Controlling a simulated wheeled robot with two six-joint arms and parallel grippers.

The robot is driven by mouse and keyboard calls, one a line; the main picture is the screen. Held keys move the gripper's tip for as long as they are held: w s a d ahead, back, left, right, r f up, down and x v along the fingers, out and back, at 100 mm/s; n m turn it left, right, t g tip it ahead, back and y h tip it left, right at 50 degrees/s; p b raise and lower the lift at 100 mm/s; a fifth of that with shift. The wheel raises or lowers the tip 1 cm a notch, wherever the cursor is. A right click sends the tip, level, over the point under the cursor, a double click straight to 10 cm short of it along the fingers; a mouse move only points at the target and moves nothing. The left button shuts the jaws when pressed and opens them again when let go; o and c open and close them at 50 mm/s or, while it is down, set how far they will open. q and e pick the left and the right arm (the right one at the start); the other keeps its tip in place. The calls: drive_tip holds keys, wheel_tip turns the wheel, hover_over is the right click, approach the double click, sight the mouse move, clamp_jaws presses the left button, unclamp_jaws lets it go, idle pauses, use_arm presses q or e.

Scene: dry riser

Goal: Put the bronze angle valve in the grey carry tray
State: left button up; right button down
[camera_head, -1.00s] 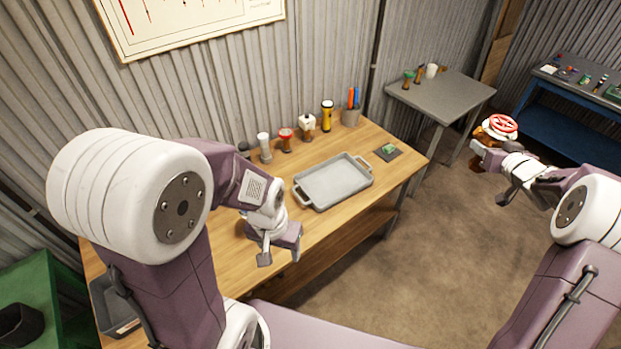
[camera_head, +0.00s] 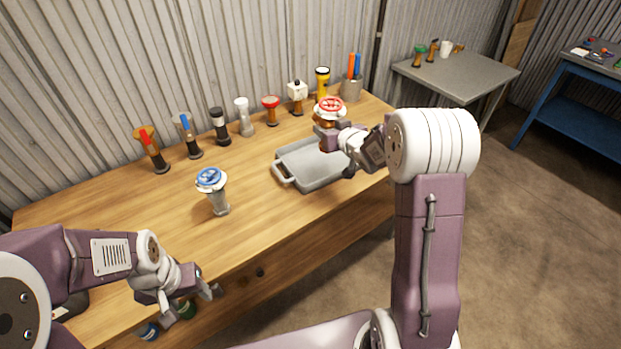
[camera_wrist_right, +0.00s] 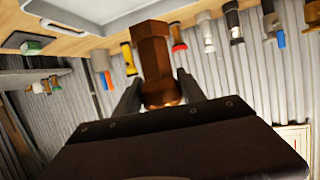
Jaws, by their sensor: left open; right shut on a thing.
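The bronze angle valve (camera_head: 328,121) has a red handwheel. My right gripper (camera_head: 332,138) is shut on it and holds it upright over the far part of the grey carry tray (camera_head: 287,180). In the right wrist view the bronze body (camera_wrist_right: 153,55) stands between the fingers, with part of the tray (camera_wrist_right: 95,10) behind it. The gap between valve and tray floor is hard to judge. My right arm hides the tray's right end. My left gripper (camera_head: 190,298) is open and empty by the table's front edge.
A silver valve with a blue handwheel (camera_head: 215,192) stands left of the tray. Several valves and a yellow torch (camera_head: 322,84) line the back of the wooden table (camera_head: 110,215), with a pen cup (camera_head: 351,89) beside them. A grey side table (camera_head: 460,75) stands at back right.

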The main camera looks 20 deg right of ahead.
drive_tip(key=s+a+f+h, duration=0.1)
drive_tip(key=s+f, duration=0.1)
drive_tip(key=s, duration=0.1)
hover_over(308, 167)
wheel_tip(308, 167, down, 7)
drive_tip(key=shift+m, duration=0.4)
wheel_tip(308, 167, down, 4)
drive_tip(key=shift+w+f+b, duration=0.15)
drive_tip(key=shift+b, duration=0.4)
use_arm(q)
wheel_tip(308, 167, down, 2)
drive_tip(key=shift+f, duration=0.2)
use_arm(e)
drive_tip(key=shift+f, duration=0.15)
drive_tip(key=c, duration=0.7)
unclamp_jaws()
use_arm(q)
drive_tip(key=shift+f, duration=0.15)
